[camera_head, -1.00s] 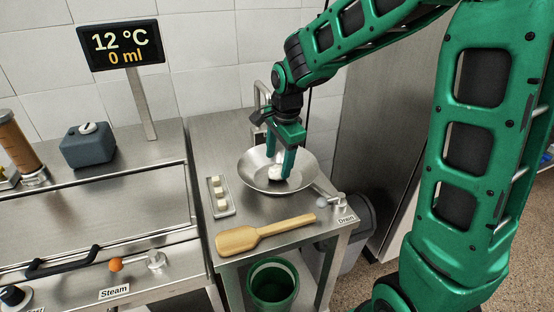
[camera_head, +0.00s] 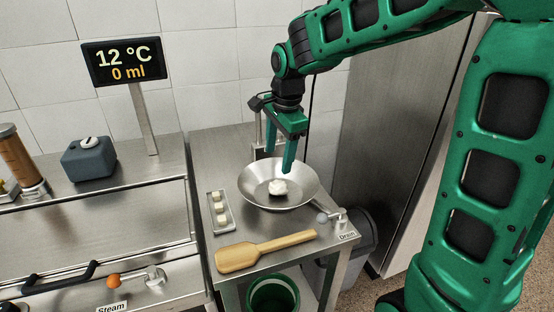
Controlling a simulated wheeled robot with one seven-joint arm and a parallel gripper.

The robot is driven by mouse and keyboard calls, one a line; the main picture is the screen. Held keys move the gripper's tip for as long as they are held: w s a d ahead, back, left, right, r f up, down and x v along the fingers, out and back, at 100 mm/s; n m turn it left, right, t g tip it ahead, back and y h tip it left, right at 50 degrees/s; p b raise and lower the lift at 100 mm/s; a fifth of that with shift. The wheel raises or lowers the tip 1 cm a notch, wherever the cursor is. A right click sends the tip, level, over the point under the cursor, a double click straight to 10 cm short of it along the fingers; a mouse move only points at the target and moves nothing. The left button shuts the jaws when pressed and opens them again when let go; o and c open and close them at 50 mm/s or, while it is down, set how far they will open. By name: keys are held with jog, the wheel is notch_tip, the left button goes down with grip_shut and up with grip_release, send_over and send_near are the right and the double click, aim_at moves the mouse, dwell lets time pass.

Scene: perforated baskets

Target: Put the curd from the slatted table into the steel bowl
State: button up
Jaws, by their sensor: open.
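The white lump of curd (camera_head: 278,187) lies in the steel bowl (camera_head: 252,190), near the middle of its floor. The bowl stands on the steel side table (camera_head: 223,157). My gripper (camera_head: 280,163) is open and empty, fingers pointing down, just above the back part of the bowl and apart from the curd. No slatted table can be made out in this view.
A small tray (camera_head: 222,221) with several pale cubes stands left of the bowl. A wooden paddle (camera_head: 264,250) lies in front of it. A drain lever (camera_head: 333,216) is at the right edge. A green bucket (camera_head: 272,295) is below, and a display (camera_head: 123,64) stands at the left.

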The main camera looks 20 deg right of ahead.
jog(key=s+d+f+n+g, duration=0.1)
jog(key=s+d+n, duration=0.4)
jog(key=s, duration=1)
jog(key=s+d+f+n+g, duration=0.1)
jog(key=s+d+n, duration=0.3)
jog(key=s+d, duration=0.8)
jog(key=s+f, duration=0.1)
jog(key=s, duration=0.3)
jog(key=shift+d+f+n, duration=0.15)
jog(key=shift+f+n, duration=0.25)
jog(key=shift+w+f, duration=0.25)
jog(key=shift+w, duration=0.4)
